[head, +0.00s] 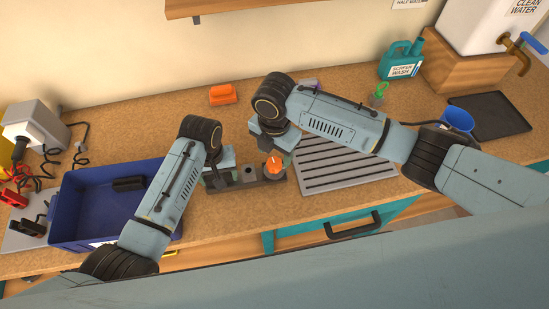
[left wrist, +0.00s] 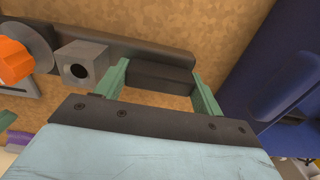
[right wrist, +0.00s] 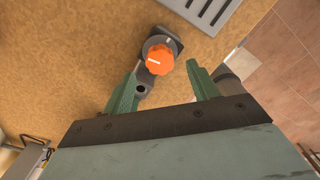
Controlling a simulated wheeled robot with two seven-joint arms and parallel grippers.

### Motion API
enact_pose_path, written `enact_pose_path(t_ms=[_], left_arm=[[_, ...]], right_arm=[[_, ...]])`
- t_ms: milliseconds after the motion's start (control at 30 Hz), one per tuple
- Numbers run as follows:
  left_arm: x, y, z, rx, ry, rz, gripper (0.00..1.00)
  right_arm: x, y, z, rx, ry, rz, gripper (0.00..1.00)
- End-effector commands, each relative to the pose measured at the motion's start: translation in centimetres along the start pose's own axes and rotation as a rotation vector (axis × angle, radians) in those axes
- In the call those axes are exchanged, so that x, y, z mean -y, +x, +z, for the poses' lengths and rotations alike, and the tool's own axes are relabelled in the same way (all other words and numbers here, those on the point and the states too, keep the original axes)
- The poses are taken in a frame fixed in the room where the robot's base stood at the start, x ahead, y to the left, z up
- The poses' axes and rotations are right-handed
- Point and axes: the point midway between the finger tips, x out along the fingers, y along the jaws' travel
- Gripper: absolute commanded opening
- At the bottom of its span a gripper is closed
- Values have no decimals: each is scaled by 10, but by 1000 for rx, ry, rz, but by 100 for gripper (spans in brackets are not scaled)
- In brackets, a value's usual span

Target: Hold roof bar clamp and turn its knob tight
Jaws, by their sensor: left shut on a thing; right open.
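The roof bar clamp (head: 248,175) is a dark bar on the worktop with a small grey block. Its orange knob (head: 273,167) sits at the right end. In the left wrist view the clamp's dark end (left wrist: 160,78) lies between the fingers of my left gripper (left wrist: 162,82), shut on it; the grey block (left wrist: 82,62) and part of the knob (left wrist: 14,62) are to the left. My right gripper (right wrist: 163,88) is open and empty. In the right wrist view the knob (right wrist: 160,59), with a pale mark, is just beyond the fingertips, nearer the left finger.
A blue bin (head: 78,205) stands left of the clamp, close to my left arm. A grey ribbed plate (head: 345,172) lies to the right. An orange object (head: 222,94) lies behind, with clear worktop around it. A blue cup (head: 456,120) stands farther right.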

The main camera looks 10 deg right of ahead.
Motion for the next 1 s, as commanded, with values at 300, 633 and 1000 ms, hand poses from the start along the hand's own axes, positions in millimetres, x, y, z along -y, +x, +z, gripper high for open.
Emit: enact_pose_path(t_ms=[300, 633, 1000], left_arm=[[0, -1, -1, -2, 0, 2, 34], [0, -1, -1, -2, 0, 2, 34], [0, -1, -1, -2, 0, 2, 34]], right_arm=[[0, 38, 0, 0, 1, 0, 59], [0, 41, 0, 1, 0, 1, 59], [0, 41, 0, 0, 1, 1, 14]])
